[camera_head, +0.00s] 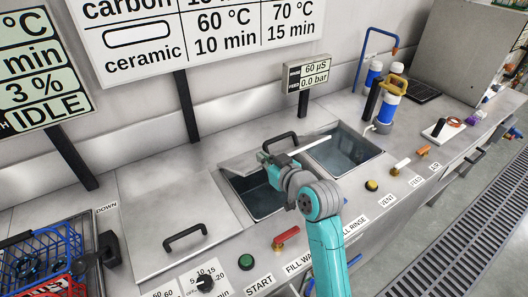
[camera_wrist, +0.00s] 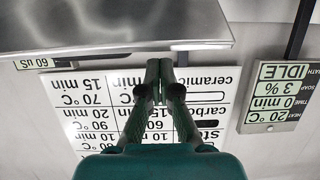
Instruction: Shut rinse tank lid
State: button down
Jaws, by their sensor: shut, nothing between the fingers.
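The rinse tank lid (camera_head: 244,163) is a grey metal sheet with a black handle (camera_head: 280,139). In the head view it lies over the back part of the open tank (camera_head: 345,150), whose dark inside shows in front and to the right. It looks tilted, but its exact angle is unclear. My gripper (camera_head: 265,157) is at the lid and partly hides it. In the wrist view, my gripper (camera_wrist: 160,68) has its fingers together and empty, with the tips close to the edge of a metal sheet (camera_wrist: 110,25), apparently the lid. Contact cannot be told.
A closed lid with a black handle (camera_head: 185,237) lies to the left. Red (camera_head: 286,237), green (camera_head: 246,262) and yellow (camera_head: 371,185) controls line the front. A small display (camera_head: 305,75) stands behind. Blue filters (camera_head: 388,105) stand right; a blue basket (camera_head: 38,256) is at far left.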

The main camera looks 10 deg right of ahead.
jog(key=shift+s+d+f, duration=0.1)
jog(key=shift+s+f, duration=0.25)
jog(key=shift+f, duration=0.05)
jog(key=s+f, duration=0.1)
jog(key=f, duration=0.2)
jog(key=s+d+f, duration=0.1)
jog(key=s+f, duration=0.1)
jog(key=f, duration=0.2)
jog(key=s+f, duration=0.2)
jog(key=f, duration=0.1)
jog(key=shift+s+d+f, duration=0.1)
jog(key=shift+d+f, duration=0.25)
jog(key=shift+f, duration=0.05)
jog(key=shift+r, duration=0.1)
